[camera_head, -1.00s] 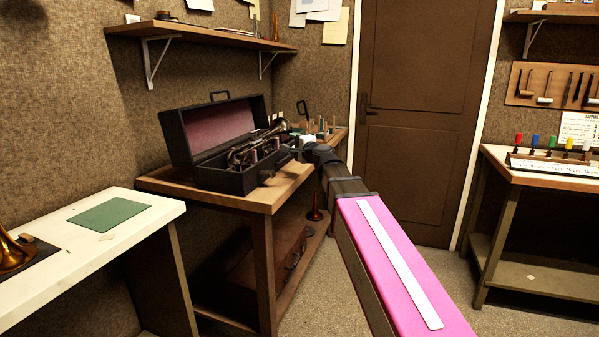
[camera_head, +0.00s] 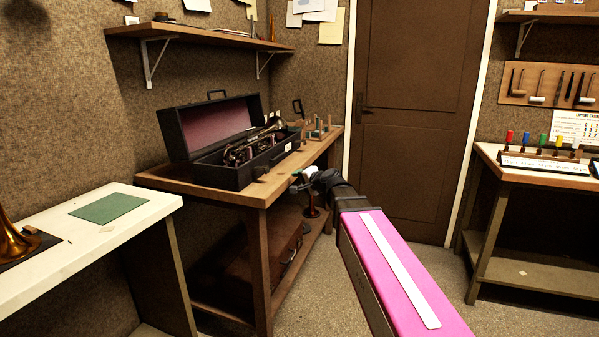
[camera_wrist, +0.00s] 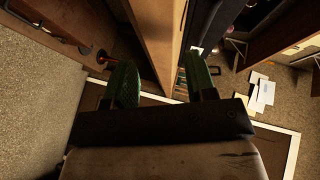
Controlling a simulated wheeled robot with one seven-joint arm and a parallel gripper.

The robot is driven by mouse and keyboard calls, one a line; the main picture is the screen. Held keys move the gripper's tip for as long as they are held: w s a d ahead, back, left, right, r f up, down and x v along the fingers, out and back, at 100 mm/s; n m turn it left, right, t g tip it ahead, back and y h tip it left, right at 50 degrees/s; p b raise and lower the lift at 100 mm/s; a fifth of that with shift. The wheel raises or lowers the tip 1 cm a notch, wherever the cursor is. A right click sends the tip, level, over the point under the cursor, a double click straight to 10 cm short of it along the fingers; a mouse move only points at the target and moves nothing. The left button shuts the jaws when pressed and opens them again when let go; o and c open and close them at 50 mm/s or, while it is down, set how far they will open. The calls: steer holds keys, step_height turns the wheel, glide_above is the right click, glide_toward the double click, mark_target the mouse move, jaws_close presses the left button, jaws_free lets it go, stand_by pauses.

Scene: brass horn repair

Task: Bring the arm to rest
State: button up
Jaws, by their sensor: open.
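My gripper (camera_head: 297,187) is at the end of my pink-covered arm, in front of the right end of the wooden bench (camera_head: 268,192). In the wrist view my gripper (camera_wrist: 160,84) shows two green fingers set wide apart with nothing between them. It is open and empty. An open black case (camera_head: 225,176) with a pink lining stands on the bench, left of my gripper. A dark brass horn (camera_head: 250,146) lies in the case. My gripper appears clear of the case; I cannot tell the exact gap to the bench edge.
A white table (camera_head: 50,255) with a green mat (camera_head: 108,208) and a brass bell (camera_head: 14,241) stands at left. A wall shelf (camera_head: 200,36) hangs above the case. A door (camera_head: 415,110) is behind. Another bench (camera_head: 540,178) with coloured tools stands at right. Floor is free between.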

steer(key=s+d+f+n+g+h, duration=0.2)
steer(key=s+d+f, duration=0.15)
steer(key=f, duration=0.35)
steer(key=s+d+f+n+g+h, duration=0.1)
steer(key=s+d+f+g, duration=0.1)
steer(key=s+f, duration=0.35)
steer(key=s+d+f+n+g+h, duration=0.2)
steer(key=d+f, duration=0.1)
steer(key=f, duration=0.6)
steer(key=s+d+f+n+g+h, duration=0.2)
steer(key=s+d+f+g+h, duration=0.2)
steer(key=s+d+f, duration=0.6)
steer(key=s+f+g, duration=0.1)
steer(key=s, duration=0.2)
steer(key=shift+h, duration=0.3)
steer(key=shift+d, duration=0.1)
